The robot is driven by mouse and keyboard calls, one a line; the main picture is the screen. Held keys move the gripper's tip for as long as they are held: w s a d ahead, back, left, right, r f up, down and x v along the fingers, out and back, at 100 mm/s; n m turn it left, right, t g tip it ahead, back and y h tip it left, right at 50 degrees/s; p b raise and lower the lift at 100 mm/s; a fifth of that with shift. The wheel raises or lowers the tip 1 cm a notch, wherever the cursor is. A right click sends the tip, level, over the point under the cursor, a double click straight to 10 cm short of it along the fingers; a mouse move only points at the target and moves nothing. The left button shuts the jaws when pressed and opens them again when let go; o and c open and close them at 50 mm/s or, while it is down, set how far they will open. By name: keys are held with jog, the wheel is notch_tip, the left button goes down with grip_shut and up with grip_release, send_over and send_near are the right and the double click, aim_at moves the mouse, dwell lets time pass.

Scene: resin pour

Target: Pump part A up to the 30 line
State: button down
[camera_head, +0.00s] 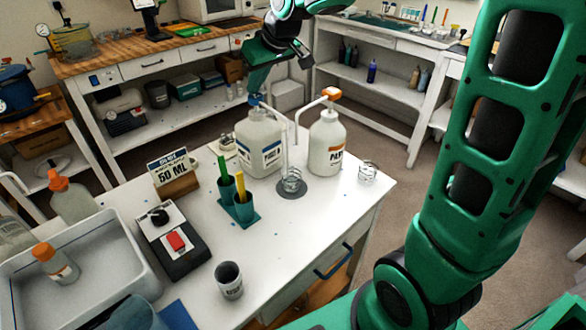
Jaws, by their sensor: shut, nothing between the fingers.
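A large white jug (258,148) with a blue-striped label and a blue pump head (254,101) stands near the back of the white table. Its label is too small to read surely. A white bottle (327,148) with an orange label and orange pump head (331,93) stands to its right. A clear cup (291,180) stands on a dark round pad (291,192) in front of them, below the spouts. Its lines and any contents cannot be made out. My gripper (256,92) is shut and empty, pointing down right at the blue pump head; contact cannot be told.
A sign reading 50 ML (169,169) stands left of the jug. A wire coil (368,173) lies at right.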

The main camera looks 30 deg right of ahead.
jog(key=shift+f, duration=0.65)
jog(key=shift+r, duration=1.7)
